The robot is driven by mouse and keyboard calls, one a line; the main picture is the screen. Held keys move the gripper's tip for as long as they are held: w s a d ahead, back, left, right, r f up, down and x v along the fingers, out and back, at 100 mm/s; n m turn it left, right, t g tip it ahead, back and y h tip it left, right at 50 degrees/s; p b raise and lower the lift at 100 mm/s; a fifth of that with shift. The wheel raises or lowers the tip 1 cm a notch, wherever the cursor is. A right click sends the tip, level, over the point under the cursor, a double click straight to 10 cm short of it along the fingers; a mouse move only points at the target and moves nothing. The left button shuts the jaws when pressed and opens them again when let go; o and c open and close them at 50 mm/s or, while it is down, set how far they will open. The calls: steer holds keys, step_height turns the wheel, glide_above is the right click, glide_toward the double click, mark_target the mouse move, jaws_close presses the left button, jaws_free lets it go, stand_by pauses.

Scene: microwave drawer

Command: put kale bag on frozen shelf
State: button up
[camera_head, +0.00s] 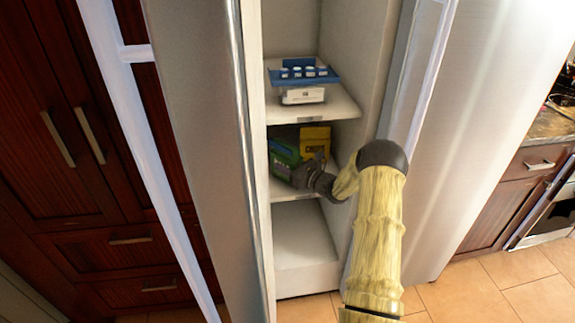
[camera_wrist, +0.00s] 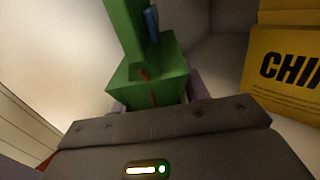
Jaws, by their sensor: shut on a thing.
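The kale bag is the green package (camera_head: 284,154) in the middle bay of the open fridge compartment, at its left side. In the wrist view the green package (camera_wrist: 147,80) sits between my fingers. My gripper (camera_head: 298,174) reaches into that bay and is shut on it. The shelf (camera_head: 283,190) below has a small label on its front edge. My gripper hides part of this shelf and the package's lower side, so I cannot tell whether the package touches the shelf.
A yellow box (camera_head: 314,137) stands just right of the package; it also shows in the wrist view (camera_wrist: 287,75). The shelf above (camera_head: 335,106) bears a blue and white package (camera_head: 302,82). The bottom bay (camera_head: 303,235) looks empty. Open doors flank the compartment left (camera_head: 200,130) and right (camera_head: 420,90).

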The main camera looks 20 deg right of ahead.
steer(key=shift+f+b, duration=0.3)
stand_by(0.5)
steer(key=o, duration=1.3)
steer(key=shift+o, duration=0.2)
steer(key=shift+f, duration=0.1)
steer(key=shift+s, duration=0.1)
steer(key=v, duration=1.7)
steer(key=shift+d, duration=0.15)
steer(key=shift+s, duration=0.1)
